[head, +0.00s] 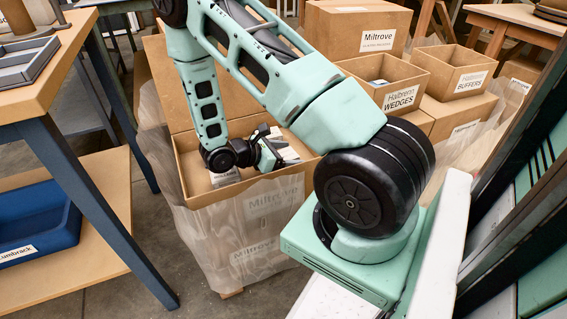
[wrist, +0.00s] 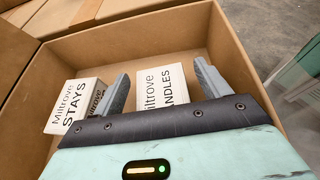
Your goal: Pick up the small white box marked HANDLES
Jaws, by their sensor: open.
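The small white box marked HANDLES (wrist: 163,88) lies in an open cardboard carton (wrist: 235,50), with its label up in the wrist view. My gripper (wrist: 157,82) is open, its two grey fingers on either side of the HANDLES box as seen from the wrist, with no clear contact. The gripper body hides the near edge of the box. In the head view my gripper (head: 268,150) reaches down inside the carton (head: 245,192), and a white box shows partly beside it, its label unreadable.
A white box marked STAYS (wrist: 72,108) sits left of the HANDLES box in the same carton, near the left finger. The carton walls rise around both. Cartons marked WEDGES (head: 400,98) and BUFFERS (head: 470,82) stand behind. A blue-legged table (head: 85,195) stands at left.

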